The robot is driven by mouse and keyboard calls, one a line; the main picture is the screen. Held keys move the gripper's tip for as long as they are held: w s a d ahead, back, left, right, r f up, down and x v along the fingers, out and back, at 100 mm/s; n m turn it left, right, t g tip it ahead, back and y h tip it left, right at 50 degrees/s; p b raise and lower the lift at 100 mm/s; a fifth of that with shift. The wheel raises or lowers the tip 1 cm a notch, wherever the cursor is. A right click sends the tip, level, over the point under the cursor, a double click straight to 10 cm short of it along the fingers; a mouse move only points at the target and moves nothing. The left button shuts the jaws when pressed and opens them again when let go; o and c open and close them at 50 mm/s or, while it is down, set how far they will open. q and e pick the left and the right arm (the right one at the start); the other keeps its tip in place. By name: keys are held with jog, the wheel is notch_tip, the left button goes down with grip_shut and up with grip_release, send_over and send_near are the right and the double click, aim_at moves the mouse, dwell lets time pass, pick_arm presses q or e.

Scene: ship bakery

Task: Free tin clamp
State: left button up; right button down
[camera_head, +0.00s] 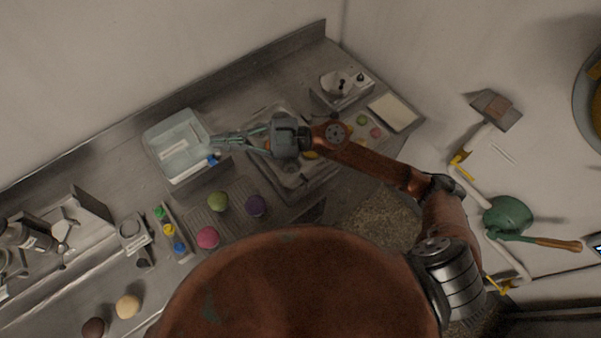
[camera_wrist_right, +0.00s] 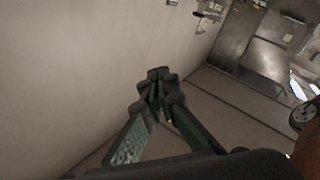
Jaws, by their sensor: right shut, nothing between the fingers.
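My right gripper (camera_head: 217,139) reaches left across the counter from the right. Its fingers are together and empty, with the tips at the right edge of a pale, clear-walled bin (camera_head: 163,136) with a white label. I cannot tell whether they touch the bin. In the right wrist view the closed fingers (camera_wrist_right: 158,88) point toward a plain wall and hold nothing. A small blue part (camera_head: 213,159) is at the bin's right front corner, just below the fingertips. I cannot clearly identify a tin clamp. My left gripper is not in view.
A ribbed mat (camera_head: 236,222) carries green, purple and pink balls. A strip with green, yellow and blue pieces (camera_head: 168,230) lies left of it. A tray (camera_head: 292,182) lies under my right forearm. A scale-like device (camera_head: 341,88) stands at the back right.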

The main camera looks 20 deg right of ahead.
notch_tip(320, 180, down, 5)
jog(key=s+n+g+h, duration=0.2)
jog(key=s+g+h, duration=0.1)
jog(key=g, duration=0.1)
jog(key=m+g+h, duration=0.1)
jog(key=m+h, duration=0.1)
jog(key=h, duration=1)
send_over(304, 178)
jog(key=a, duration=0.2)
notch_tip(304, 178, down, 12)
jog(key=shift+w+d+f, duration=0.1)
jog(key=shift+w+d, duration=0.15)
jog(key=shift+f, duration=0.1)
jog(key=p+x, duration=0.2)
jog(key=x, duration=0.8)
jog(key=shift+s, duration=0.15)
jog(key=d, duration=0.1)
jog(key=w+d+p, duration=0.1)
jog(key=shift+d, duration=0.3)
jog(key=shift+w+d, duration=0.2)
jog(key=shift+d, duration=0.5)
